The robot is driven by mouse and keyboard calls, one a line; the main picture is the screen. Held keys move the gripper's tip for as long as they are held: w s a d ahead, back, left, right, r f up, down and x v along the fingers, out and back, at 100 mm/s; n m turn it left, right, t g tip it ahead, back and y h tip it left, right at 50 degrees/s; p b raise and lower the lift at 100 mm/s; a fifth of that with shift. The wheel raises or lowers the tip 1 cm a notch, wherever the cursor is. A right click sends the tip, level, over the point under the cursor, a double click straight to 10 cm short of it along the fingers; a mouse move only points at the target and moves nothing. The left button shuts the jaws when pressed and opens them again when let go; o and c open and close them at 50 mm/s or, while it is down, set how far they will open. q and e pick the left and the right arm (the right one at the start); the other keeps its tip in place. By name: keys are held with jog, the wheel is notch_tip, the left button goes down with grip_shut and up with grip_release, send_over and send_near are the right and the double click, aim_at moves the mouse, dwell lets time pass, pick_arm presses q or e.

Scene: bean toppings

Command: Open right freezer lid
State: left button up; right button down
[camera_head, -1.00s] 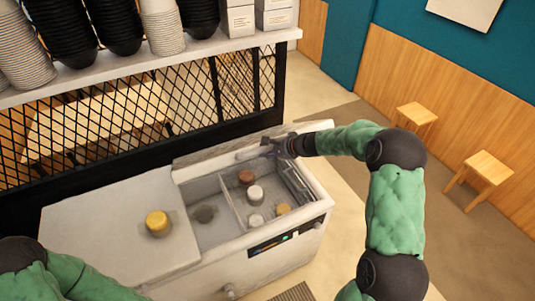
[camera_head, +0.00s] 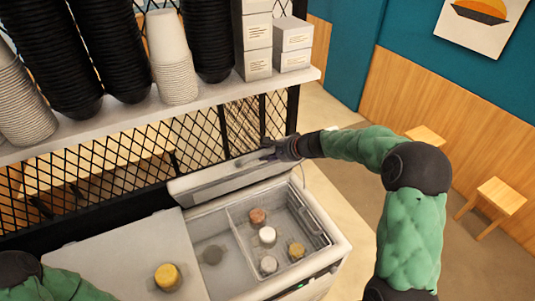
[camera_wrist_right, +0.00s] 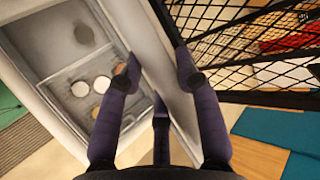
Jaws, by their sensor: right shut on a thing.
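The right freezer lid (camera_head: 222,181) is raised and tilted up along the back edge of the white chest freezer (camera_head: 325,226). The right compartment below it is open. My right gripper (camera_head: 268,153) is at the lid's upper edge, near its right end, shut on it. In the right wrist view, the purple fingers of my right gripper (camera_wrist_right: 158,75) straddle the pale lid (camera_wrist_right: 150,30). The left freezer lid (camera_head: 115,258) lies flat and closed, with a yellow-topped container (camera_head: 168,277) on it. My left arm enters at lower left; its gripper is out of view.
Several round containers, one white-topped (camera_head: 267,236), stand inside the open compartment. A black mesh partition (camera_head: 110,165) rises close behind the freezer. Above it, a shelf (camera_head: 165,108) holds stacked cups and boxes. Stools (camera_head: 495,200) stand on the floor at right.

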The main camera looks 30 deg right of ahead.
dwell(0.3)
jog(key=c, duration=0.8)
grip_release()
jog(key=shift+c, duration=0.2)
jog(key=shift+s+r, duration=0.1)
jog(key=v, duration=1.2)
